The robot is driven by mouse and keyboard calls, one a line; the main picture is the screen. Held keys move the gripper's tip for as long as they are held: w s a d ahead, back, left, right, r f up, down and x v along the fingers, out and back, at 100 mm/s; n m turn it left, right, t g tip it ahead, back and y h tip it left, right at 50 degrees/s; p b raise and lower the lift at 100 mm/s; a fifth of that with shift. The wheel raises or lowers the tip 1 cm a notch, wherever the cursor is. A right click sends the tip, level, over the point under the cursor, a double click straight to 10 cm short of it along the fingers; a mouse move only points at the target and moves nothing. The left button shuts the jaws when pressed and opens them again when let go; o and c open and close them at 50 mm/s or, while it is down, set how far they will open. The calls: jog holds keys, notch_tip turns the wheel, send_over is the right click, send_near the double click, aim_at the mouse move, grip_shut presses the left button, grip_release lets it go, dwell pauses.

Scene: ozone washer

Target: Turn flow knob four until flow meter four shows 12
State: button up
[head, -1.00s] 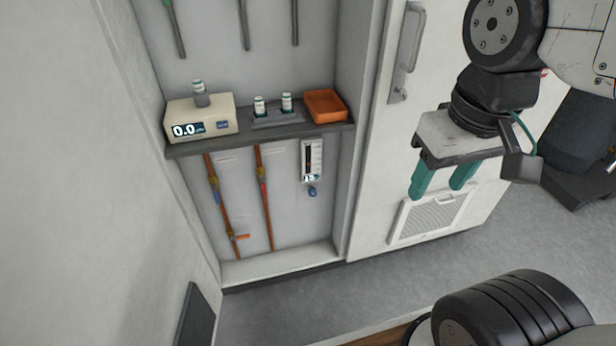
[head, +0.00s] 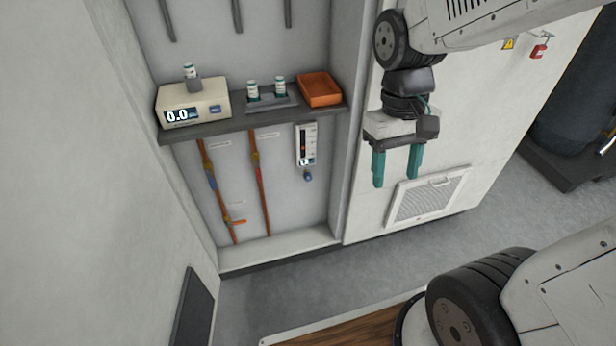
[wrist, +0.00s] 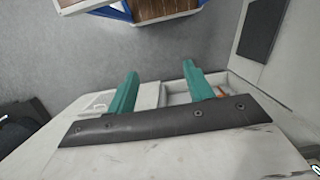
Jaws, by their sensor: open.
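A white flow meter (head: 306,143) hangs on the cabinet's back wall below the shelf in the head view. Its small display reads a number too small to make out. A blue knob (head: 308,176) sits at its lower end. No label marking it as number four can be read. My gripper (head: 397,182) is open and empty, fingers pointing down, to the right of the meter and in front of the white panel. In the wrist view the teal fingers (wrist: 160,88) are spread with nothing between them; the meter and knob do not show there.
The dark shelf (head: 240,126) above the meter holds a beige device (head: 194,103) reading 0.0, vials and an orange tray (head: 320,90). Brown pipes (head: 262,185) run down left of the meter. The cabinet's right side wall stands between meter and gripper.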

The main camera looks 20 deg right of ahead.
jog(key=w+f, duration=1)
jog(key=f, duration=0.1)
jog(key=n+t+y, duration=0.1)
jog(key=n+t, duration=0.2)
jog(key=t, duration=1.8)
send_near(309, 179)
jog(key=w, duration=1.1)
jog(key=shift+a+r, duration=0.2)
jog(key=shift+a, duration=0.05)
